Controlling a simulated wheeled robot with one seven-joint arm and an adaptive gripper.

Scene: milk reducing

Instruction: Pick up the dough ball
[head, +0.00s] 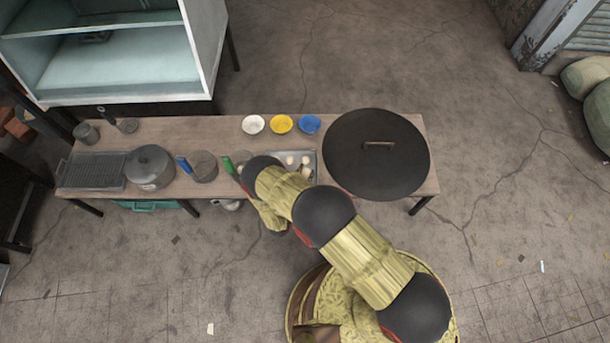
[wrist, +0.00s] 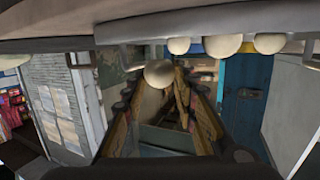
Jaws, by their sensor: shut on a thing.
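My gripper (wrist: 160,82) is shut on a pale, round dough ball (wrist: 158,74), which sits between the fingertips in the wrist view. Several other dough balls (wrist: 222,45) show along the top of that view, apart from the fingers. In the head view, pale dough balls (head: 305,160) lie in a grey metal tray (head: 314,176) on the wooden table. My arm reaches over the tray's left side in the head view and hides my fingers and the held ball there.
A large black round lid or pan (head: 375,170) covers the table's right end. Green-handled (head: 228,165) and blue-handled (head: 184,164) cookware, a lidded pot (head: 150,167) and a grill (head: 92,171) stand left. White (head: 253,124), yellow (head: 281,124) and blue (head: 309,124) bowls sit behind the tray.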

